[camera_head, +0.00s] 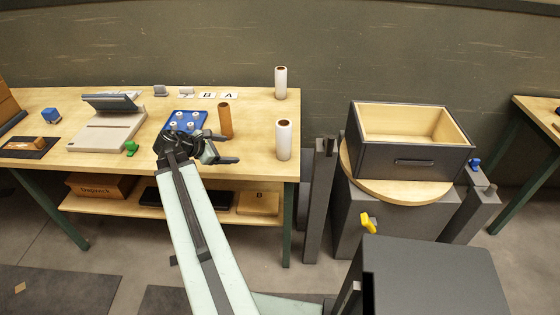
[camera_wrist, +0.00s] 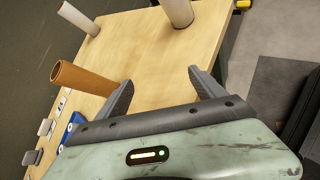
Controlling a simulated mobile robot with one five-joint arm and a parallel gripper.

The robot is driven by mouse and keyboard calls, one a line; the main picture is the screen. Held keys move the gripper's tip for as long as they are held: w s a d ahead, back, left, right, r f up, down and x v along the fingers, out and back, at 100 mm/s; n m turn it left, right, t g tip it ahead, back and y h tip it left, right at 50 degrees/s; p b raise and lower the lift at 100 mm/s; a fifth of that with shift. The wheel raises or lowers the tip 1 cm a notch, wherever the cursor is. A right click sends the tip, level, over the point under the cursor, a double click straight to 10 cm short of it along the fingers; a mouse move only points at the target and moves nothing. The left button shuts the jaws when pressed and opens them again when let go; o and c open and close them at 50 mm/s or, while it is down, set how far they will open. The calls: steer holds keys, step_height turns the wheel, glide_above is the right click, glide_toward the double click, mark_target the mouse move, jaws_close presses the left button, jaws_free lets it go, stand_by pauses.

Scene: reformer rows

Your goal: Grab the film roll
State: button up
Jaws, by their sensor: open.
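Two white rolls with brown cores stand upright on the wooden table. One roll (camera_head: 283,140) is near the table's front right corner, and the other roll (camera_head: 281,83) is near the back right corner. Which one is the film roll I cannot tell. My gripper (camera_head: 233,148) is open and empty, left of the front roll. In the wrist view my gripper (camera_wrist: 162,92) has its fingers apart over bare table. The front roll (camera_wrist: 179,12) shows beyond them, cut by the top edge. The back roll (camera_wrist: 78,19) is at upper left.
A brown tube (camera_head: 225,120) stands close behind my gripper; in the wrist view the tube (camera_wrist: 82,78) is beside the left finger. A blue plate (camera_head: 186,121) with several pegs lies left of it. An open drawer box (camera_head: 400,170) rests on a round turntable at right.

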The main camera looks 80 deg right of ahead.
mark_target(279, 141)
steer(key=s+d+n+g+b, duration=0.1)
steer(key=s+d, duration=0.1)
steer(key=s, duration=0.3)
steer(key=s+d+g, duration=0.1)
steer(key=s+d, duration=0.1)
steer(key=s, duration=0.3)
steer(key=s+d+n+g+b, duration=0.1)
steer(key=s+d, duration=0.2)
steer(key=s, duration=0.3)
steer(key=shift+s+r+n+g+h+b, duration=0.1)
steer(key=shift+r+n+g+h+b, duration=0.15)
steer(key=shift+n+g+h+b, duration=0.05)
steer(key=b+x, duration=0.1)
steer(key=x, duration=0.1)
steer(key=b+x, duration=0.1)
steer(key=x, duration=0.2)
steer(key=b+x, duration=0.1)
steer(key=x, duration=0.1)
steer(key=shift+w+d+f, duration=0.25)
steer(key=shift+d+f, duration=0.1)
steer(key=shift+f, duration=0.05)
steer(key=shift+s+d, duration=0.15)
steer(key=shift+r, duration=0.1)
steer(key=c, duration=1.7)
